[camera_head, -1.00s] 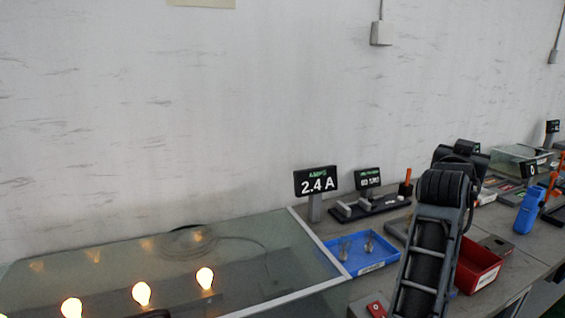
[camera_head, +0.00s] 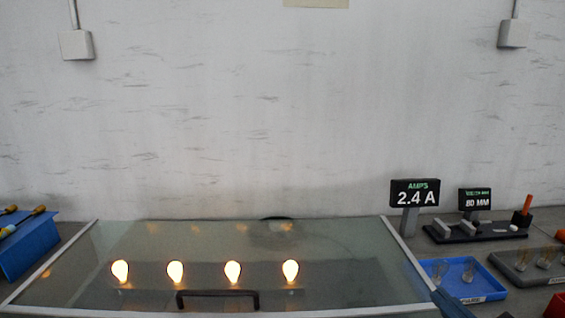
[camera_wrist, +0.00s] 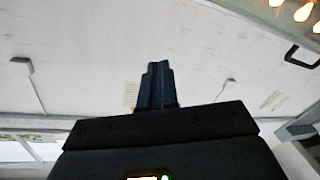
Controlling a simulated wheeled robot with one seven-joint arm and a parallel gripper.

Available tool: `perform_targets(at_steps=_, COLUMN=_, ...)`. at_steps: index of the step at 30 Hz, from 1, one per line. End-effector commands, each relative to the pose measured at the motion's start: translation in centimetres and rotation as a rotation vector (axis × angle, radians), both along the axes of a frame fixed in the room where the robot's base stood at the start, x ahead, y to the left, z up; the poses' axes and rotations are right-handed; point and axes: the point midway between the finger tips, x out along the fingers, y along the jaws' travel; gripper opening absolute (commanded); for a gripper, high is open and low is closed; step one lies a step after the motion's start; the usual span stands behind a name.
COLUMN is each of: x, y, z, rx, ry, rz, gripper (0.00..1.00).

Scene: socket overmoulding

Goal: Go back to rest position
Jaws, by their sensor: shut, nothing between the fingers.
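My gripper (camera_wrist: 158,72) shows in the wrist view as a dark block with its two narrow fingers together, shut and empty. Behind it is the pale wall, which looks tilted in this view.
A glass-topped case (camera_head: 330,240) with several lit bulbs (camera_head: 232,272) and a black handle (camera_head: 217,294) fills the front. An "AMPS 2.4 A" display (camera_head: 415,192) and a blue tray (camera_head: 462,282) with small clear parts stand at right. A blue rack (camera_head: 28,245) is at left.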

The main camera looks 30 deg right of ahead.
Motion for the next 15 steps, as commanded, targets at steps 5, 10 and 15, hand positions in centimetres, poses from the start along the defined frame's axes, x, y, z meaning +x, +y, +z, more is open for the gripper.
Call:
perform_targets(at_steps=5, x=-4.5, y=7.1, z=-3.7, rx=0.135, ry=0.086, rz=0.149, gripper=0.00)
perform_targets(at_steps=10, x=-9.5, y=13.1, z=-5.4, rx=0.292, ry=0.143, rz=0.239, gripper=0.00)
perform_targets(at_steps=15, x=-13.6, y=17.3, z=-5.5, rx=0.427, ry=0.176, rz=0.276, gripper=0.00)
